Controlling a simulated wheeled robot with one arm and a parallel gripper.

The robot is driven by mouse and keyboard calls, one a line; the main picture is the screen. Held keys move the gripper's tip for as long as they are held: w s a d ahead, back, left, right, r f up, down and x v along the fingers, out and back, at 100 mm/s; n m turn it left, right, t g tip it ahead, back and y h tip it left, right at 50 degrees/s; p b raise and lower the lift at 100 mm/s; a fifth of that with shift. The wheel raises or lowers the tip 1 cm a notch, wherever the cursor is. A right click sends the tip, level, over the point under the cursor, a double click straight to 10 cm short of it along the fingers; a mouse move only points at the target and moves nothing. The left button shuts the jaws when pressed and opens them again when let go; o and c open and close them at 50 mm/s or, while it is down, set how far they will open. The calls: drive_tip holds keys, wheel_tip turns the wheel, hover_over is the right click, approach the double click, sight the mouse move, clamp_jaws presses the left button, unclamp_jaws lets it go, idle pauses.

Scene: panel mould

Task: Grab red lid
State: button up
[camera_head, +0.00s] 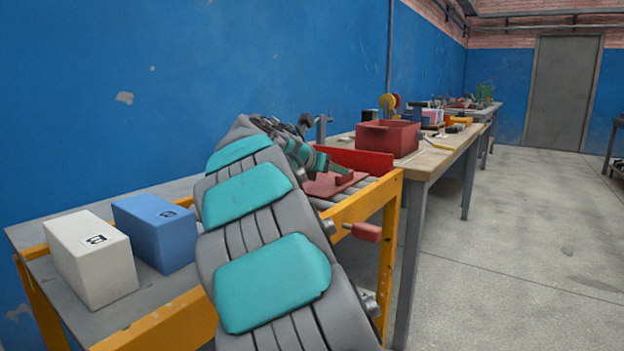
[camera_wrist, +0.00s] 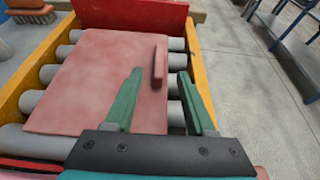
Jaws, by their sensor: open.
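The red lid (camera_wrist: 90,85) is a flat, faded red panel with a raised bar-shaped handle (camera_wrist: 160,66) near its right side. It lies on the grey rollers of a yellow-framed conveyor. In the head view the lid (camera_head: 322,187) shows past my arm, partly hidden by it. My gripper (camera_wrist: 158,88) is open, with its two green fingers reaching over the lid's right part. The handle stands beyond the fingertips, roughly between them in the wrist view. Nothing is between the fingers. I cannot tell the exact height of the fingers above the lid.
A bright red upright plate (camera_wrist: 130,14) stands at the conveyor's far end. A white box (camera_head: 92,258) and a blue box (camera_head: 157,232) stand on the near grey surface. A red open box (camera_head: 388,138) sits on the wooden bench beyond. The floor (camera_head: 520,250) at right is clear.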

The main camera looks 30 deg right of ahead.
drive_tip(key=shift+w+d+f, duration=0.1)
drive_tip(key=shift+w+d, duration=0.05)
drive_tip(key=x, duration=0.7)
drive_tip(key=shift+w+d+b, duration=0.1)
drive_tip(key=shift+d+b, duration=0.1)
drive_tip(key=shift+b, duration=0.2)
clamp_jaws()
idle(0.4)
